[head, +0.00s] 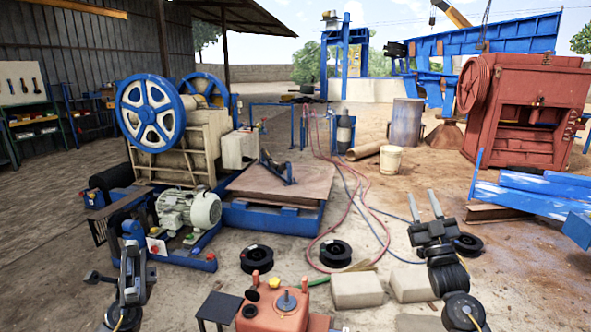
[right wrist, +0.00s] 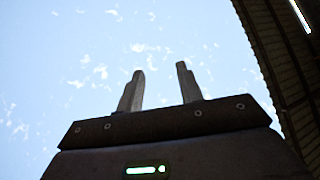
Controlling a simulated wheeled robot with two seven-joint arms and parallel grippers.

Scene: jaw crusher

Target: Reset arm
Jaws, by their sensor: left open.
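My left gripper (head: 128,262) is at the lower left in the head view, in front of the jaw crusher (head: 180,140) with its blue flywheels. It appears open, though its fingers are small and hard to make out; I see nothing held in it. My right gripper (head: 423,205) is raised over the ground at the right of the head view, with its two fingers apart and pointing up and away. In the right wrist view the gripper (right wrist: 159,68) is open and empty against the sky. Both arms are bent in front of me.
A red machine (head: 273,308) stands close at the bottom centre, with pale blocks (head: 356,290) and black spools (head: 335,253) near it. Hoses (head: 357,190) run across the ground. Blue beams (head: 535,198) lie at the right, before a red crusher (head: 520,112).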

